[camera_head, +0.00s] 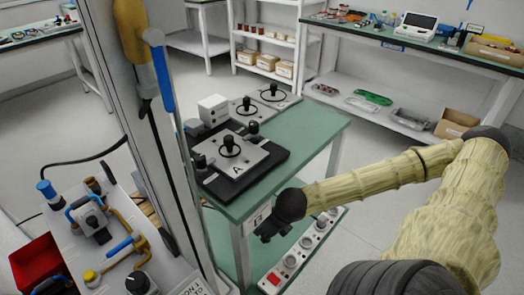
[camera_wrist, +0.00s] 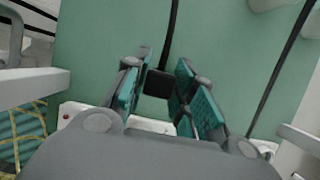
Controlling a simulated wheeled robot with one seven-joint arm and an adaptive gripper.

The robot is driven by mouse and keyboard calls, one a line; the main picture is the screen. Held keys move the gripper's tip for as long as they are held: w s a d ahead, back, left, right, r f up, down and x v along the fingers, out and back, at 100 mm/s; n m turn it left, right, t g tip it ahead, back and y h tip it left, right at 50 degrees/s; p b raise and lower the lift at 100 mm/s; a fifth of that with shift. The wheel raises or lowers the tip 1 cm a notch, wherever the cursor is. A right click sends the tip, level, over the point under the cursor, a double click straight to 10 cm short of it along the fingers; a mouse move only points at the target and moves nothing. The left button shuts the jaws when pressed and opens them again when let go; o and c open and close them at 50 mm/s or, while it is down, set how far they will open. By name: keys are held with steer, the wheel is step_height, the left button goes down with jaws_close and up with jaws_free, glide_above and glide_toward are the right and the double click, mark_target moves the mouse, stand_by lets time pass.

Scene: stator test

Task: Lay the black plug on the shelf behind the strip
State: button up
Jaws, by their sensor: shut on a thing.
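My gripper (camera_head: 268,234) is beside the front edge of the green-topped table, above the white power strip (camera_head: 292,262) in the head view. In the wrist view, my gripper (camera_wrist: 166,72) has its teal-padded fingers shut on the black plug (camera_wrist: 158,84). A black cord runs up the picture from the plug. The strip (camera_wrist: 150,125) shows partly behind the fingers, with a red switch at its left. The green shelf (camera_wrist: 100,45) fills the wrist view beyond the strip. It also shows low under the table in the head view (camera_head: 228,252). The plug is hidden in the head view.
The table (camera_head: 305,135) carries a black tray with a grey unit marked A (camera_head: 235,165). A grey post (camera_head: 150,130) stands to its left. A second black cord (camera_wrist: 285,65) crosses the right of the wrist view. The shelf's middle looks clear.

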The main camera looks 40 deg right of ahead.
steer(key=shift+w+a+b, duration=0.1)
steer(key=shift+w+b, duration=0.2)
steer(key=shift+w, duration=0.7)
steer(key=shift+f+b, duration=1.1)
steer(key=shift+f, duration=0.65)
steer(key=shift+f, duration=0.2)
steer(key=o, duration=1)
steer(key=shift+o, duration=0.2)
steer(key=shift+r, duration=0.1)
